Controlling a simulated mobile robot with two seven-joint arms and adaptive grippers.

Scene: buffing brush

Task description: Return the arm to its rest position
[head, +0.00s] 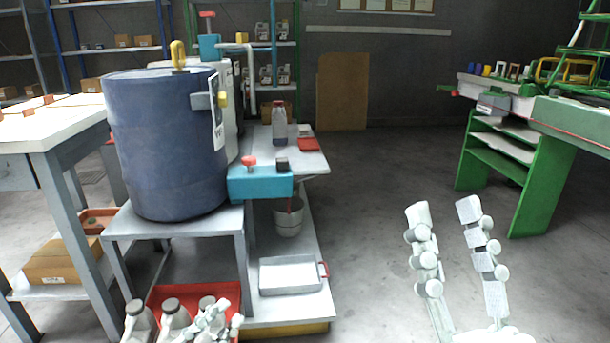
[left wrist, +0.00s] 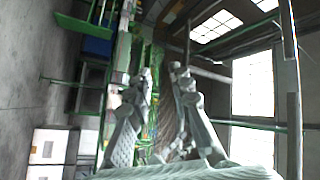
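My left gripper (head: 226,314) shows only in part at the bottom of the head view, in front of the bottles in the red tray. The left wrist view shows its two fingers (left wrist: 165,80) apart with nothing between them. My right gripper (head: 443,212) stands at the lower right of the head view. Its two pale fingers point up and are apart, with bare floor behind them and nothing held. Most of both arms is out of view. No brush can be made out.
A blue drum (head: 165,150) stands on a grey stand at left, beside a white-topped table (head: 50,130). A red tray (head: 232,293) holds several grey bottles at lower left. A green workbench (head: 550,150) stands at right. The middle floor (head: 370,200) is clear.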

